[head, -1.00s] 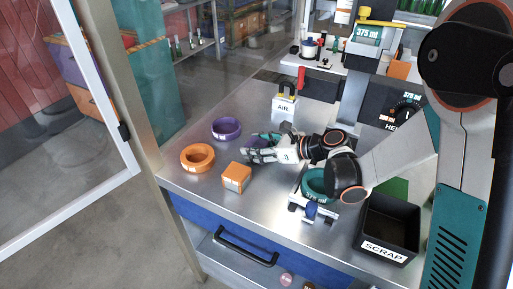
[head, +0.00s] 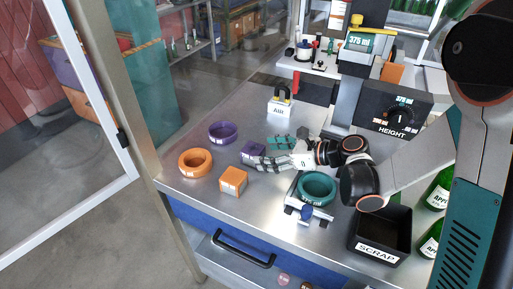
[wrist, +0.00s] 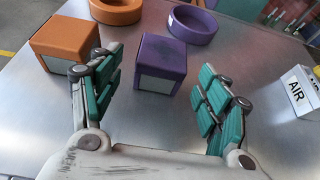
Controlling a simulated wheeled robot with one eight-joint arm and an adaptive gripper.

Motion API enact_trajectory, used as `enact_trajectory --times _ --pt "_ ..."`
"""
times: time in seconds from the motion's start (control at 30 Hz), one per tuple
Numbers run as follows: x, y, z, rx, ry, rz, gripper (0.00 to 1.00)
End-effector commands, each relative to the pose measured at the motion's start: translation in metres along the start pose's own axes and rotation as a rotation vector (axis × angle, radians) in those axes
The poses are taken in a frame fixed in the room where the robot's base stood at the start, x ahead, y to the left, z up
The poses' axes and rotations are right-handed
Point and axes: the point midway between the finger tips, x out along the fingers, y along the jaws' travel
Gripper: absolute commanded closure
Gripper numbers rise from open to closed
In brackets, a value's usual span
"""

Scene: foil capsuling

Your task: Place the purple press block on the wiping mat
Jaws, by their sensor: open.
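The purple press block (head: 252,149) stands on the steel table, beside an orange block and a purple ring. In the wrist view the purple block (wrist: 162,62) lies ahead, between the lines of the two spread fingers. My gripper (head: 266,152) is open and empty, with teal-padded fingers. In the wrist view my gripper (wrist: 155,80) shows a wide gap, with the block near the fingertip end and no finger clearly touching it. I cannot make out the wiping mat in the current frames.
An orange block (head: 233,180), orange ring (head: 195,162) and purple ring (head: 222,132) stand close by. The AIR box (head: 281,106) is behind. A teal ring (head: 317,188) sits on a fixture near the front. The black SCRAP bin (head: 380,252) is at right.

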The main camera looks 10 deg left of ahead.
Motion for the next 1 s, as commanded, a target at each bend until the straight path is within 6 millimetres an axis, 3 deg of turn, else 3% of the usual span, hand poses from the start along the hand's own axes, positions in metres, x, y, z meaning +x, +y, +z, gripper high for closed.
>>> enact_trajectory --times 0.1,0.33,0.77,1.0 --pt "-0.028 -0.001 0.002 0.002 0.0 -0.004 0.3" --pt "-0.065 -0.001 0.0 0.001 0.001 -0.003 0.3" --pt "-0.079 0.001 0.001 -0.024 0.014 -0.005 0.3" --pt "-0.1 0.011 0.012 -0.271 0.155 -0.038 0.3"
